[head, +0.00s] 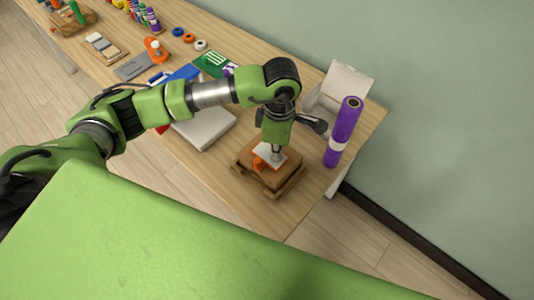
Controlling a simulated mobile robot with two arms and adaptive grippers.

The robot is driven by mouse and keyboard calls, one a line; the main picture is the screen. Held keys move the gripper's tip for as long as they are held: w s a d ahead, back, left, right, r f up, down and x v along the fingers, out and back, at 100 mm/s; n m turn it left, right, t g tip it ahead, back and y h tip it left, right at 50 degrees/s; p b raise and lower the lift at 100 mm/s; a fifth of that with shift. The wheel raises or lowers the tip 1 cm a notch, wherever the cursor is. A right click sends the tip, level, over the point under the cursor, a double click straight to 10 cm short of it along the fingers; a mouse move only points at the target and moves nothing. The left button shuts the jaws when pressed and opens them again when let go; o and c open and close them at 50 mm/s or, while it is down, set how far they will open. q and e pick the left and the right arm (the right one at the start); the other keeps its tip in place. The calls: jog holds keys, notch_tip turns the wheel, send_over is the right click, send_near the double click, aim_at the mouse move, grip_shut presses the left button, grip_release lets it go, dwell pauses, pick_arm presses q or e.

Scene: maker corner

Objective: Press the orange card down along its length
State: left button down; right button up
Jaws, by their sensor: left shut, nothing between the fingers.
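The orange card (258,163) shows as a small patch of orange on a brown wooden block or stand (260,178) near the front right of the table. A white piece (267,149) lies over part of it, so most of the card is hidden. My left gripper (277,159) points down with its fingers shut and empty, its tips at the white piece. I cannot tell whether the tips touch it. My right gripper is not in view.
A purple roll (345,128) stands just right of the block, beside an open white box (344,88). A grey-white flat case (206,126) lies to the left. Tape rolls, an orange tool (155,49) and bottles sit farther back. The table's front edge is close to the block.

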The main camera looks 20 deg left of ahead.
pick_arm(q)
jog(key=shift+a+r+p, duration=0.1)
jog(key=shift+r+p, duration=0.4)
jog(key=shift+r, duration=0.45)
jog(key=shift+r+p, duration=0.7)
jog(key=shift+r, duration=0.8)
